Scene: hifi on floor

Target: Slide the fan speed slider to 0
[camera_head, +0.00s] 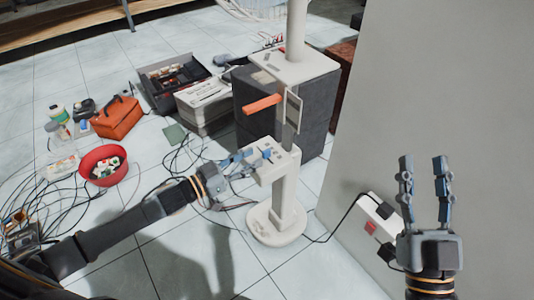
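A white fan stand (285,198) stands on a round base (276,226) right of the middle, with a pole rising out of the top of the picture. Its control box (285,159) sits at mid-height. Small bluish parts show on the box's top; I cannot tell which is the fan speed slider or where it is set. My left gripper (243,161) is at the box's left edge, fingers pointing right toward its top. Contact and finger gap are unclear. My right gripper (425,172) is open and empty, fingers up, in front of the grey wall, right of the stand.
A dark grey speaker-like box (245,95) stands close behind the stand, with an orange bar (263,104) before it. A white power strip (379,215) lies by the wall. A red bowl (103,165), orange bag (117,117), toolbox (173,80) and cables cover the left floor.

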